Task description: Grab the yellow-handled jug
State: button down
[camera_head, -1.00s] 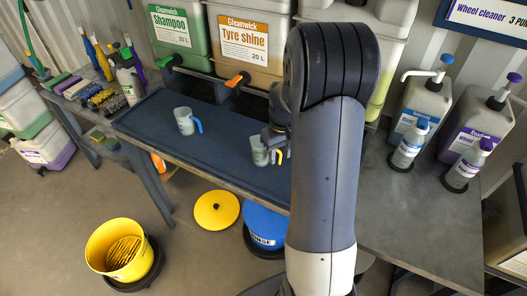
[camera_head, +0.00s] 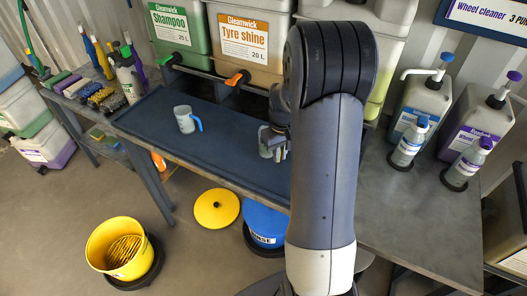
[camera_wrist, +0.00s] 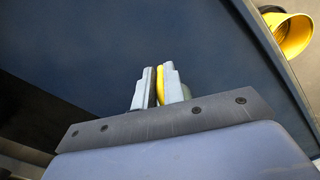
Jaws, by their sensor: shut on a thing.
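The yellow-handled jug, a small grey jug (camera_head: 265,147), stands upright near the right end of the dark blue mat, partly hidden behind my arm and gripper. In the wrist view its yellow handle (camera_wrist: 160,86) shows between my two fingers, with a little of the jug body behind the right finger. My gripper (camera_wrist: 159,88) is shut on the handle; in the head view it is at the jug's right side (camera_head: 277,146). A similar grey jug with a blue handle (camera_head: 185,119) stands on the mat to the left.
The dark blue mat (camera_head: 160,130) is clear between the jugs. Shampoo (camera_head: 181,28) and tyre shine (camera_head: 247,42) containers with taps stand behind it. Pump bottles (camera_head: 420,107) stand on the bench at right. A yellow bucket (camera_head: 117,249) and blue bucket (camera_head: 265,222) are below.

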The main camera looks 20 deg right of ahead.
jog(key=shift+r, duration=0.15)
jog(key=shift+r+b, duration=0.4)
jog(key=shift+r, duration=4.4)
